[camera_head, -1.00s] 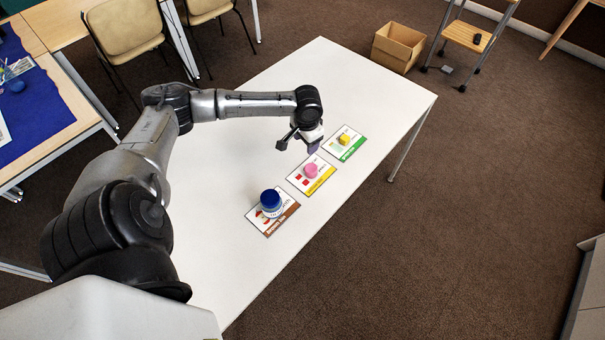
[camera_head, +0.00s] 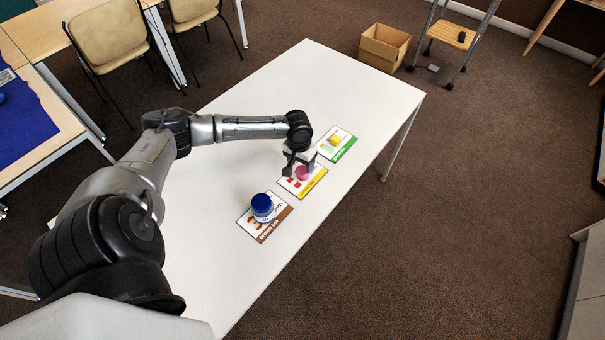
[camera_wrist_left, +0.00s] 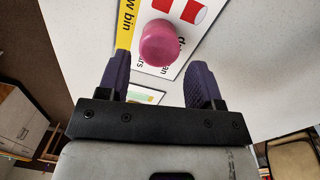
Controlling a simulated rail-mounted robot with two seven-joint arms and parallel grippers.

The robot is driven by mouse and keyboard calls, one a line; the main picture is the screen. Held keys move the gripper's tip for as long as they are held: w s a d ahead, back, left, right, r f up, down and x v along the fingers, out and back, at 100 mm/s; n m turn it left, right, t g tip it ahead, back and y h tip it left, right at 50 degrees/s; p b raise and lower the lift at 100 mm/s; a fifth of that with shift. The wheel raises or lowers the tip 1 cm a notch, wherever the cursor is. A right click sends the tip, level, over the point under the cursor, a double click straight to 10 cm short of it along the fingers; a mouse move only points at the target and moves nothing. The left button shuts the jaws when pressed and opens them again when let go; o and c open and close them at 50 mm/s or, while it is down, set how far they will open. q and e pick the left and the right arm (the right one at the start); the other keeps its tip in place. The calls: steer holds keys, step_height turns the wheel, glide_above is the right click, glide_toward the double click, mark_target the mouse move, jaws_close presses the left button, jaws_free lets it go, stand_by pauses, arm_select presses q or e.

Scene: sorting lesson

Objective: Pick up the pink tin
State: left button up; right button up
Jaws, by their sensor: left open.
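The pink tin (camera_head: 303,173) sits on the yellow-edged card (camera_head: 314,183), the middle of three cards on the white table. It also shows in the left wrist view (camera_wrist_left: 160,43), standing on the card just beyond my fingertips. My left gripper (camera_head: 298,165) is right over the card, close to the tin and partly in front of it. In the left wrist view its two purple fingers (camera_wrist_left: 157,75) are apart with nothing between them, and the tin lies ahead of the gap. My right gripper is not in view.
A blue-lidded jar (camera_head: 263,207) stands on the brown-edged card (camera_head: 270,232) nearer me. A yellow object (camera_head: 335,140) sits on the green-edged card (camera_head: 344,150) farther off. The table (camera_head: 340,85) is otherwise clear. A cardboard box (camera_head: 385,47) stands on the floor behind it.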

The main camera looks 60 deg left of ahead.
mark_target(302, 170)
arm_select(q)
steer(key=shift+w+d+f+b, duration=0.1)
steer(key=shift+f+b, duration=0.4)
steer(key=shift+f, duration=0.85)
steer(key=shift+d+f+b, duration=0.1)
steer(key=shift+f+b, duration=0.35)
steer(key=shift+f, duration=0.85)
steer(key=shift+a, duration=0.1)
steer(key=c, duration=0.7)
steer(key=shift+r, duration=0.1)
